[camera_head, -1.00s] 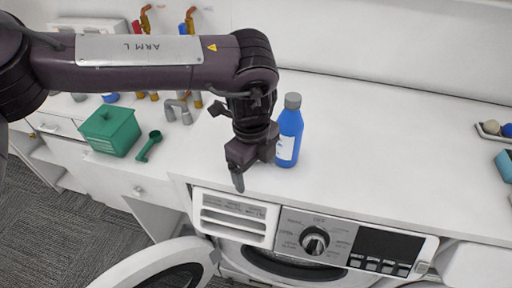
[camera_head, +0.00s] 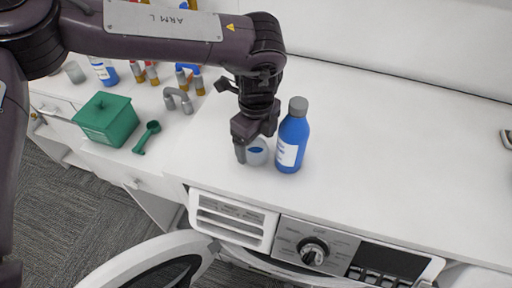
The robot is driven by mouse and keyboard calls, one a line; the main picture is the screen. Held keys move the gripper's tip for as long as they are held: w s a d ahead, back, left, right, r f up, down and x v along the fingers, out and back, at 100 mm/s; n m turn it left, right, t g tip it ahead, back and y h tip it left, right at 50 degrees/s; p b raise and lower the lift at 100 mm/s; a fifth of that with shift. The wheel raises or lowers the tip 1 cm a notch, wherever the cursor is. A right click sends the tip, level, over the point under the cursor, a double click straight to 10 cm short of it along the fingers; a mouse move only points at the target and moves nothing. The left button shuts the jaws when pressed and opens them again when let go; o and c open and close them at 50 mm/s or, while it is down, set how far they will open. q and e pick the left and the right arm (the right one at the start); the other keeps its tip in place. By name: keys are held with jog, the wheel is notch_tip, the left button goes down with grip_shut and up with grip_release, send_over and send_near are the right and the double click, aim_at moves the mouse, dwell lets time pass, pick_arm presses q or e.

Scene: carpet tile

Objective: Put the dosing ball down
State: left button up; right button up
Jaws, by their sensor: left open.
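The dosing ball (camera_head: 257,153), a small whitish round piece with a blue patch, appears to rest on the white worktop just left of a blue bottle (camera_head: 292,138) with a grey cap. My left gripper (camera_head: 252,147) is open and points down right at the ball. One finger is at the ball's left side; the gripper body hides the ball's top, so I cannot tell whether they touch. My right gripper is not in view.
The washing machine's control panel (camera_head: 312,248) and open drawer (camera_head: 232,219) are below the worktop's front edge. A green box (camera_head: 106,120) and a green scoop (camera_head: 147,137) lie to the left. The worktop (camera_head: 400,150) right of the bottle is clear.

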aim_at(256, 150)
pick_arm(q)
jog(key=f, duration=0.1)
jog(key=f+p, duration=0.2)
jog(key=shift+w+a+f, duration=0.1)
jog(key=shift+w+f, duration=0.2)
jog(key=shift+f, duration=0.35)
jog(key=shift+c, duration=0.4)
jog(key=c, duration=0.9)
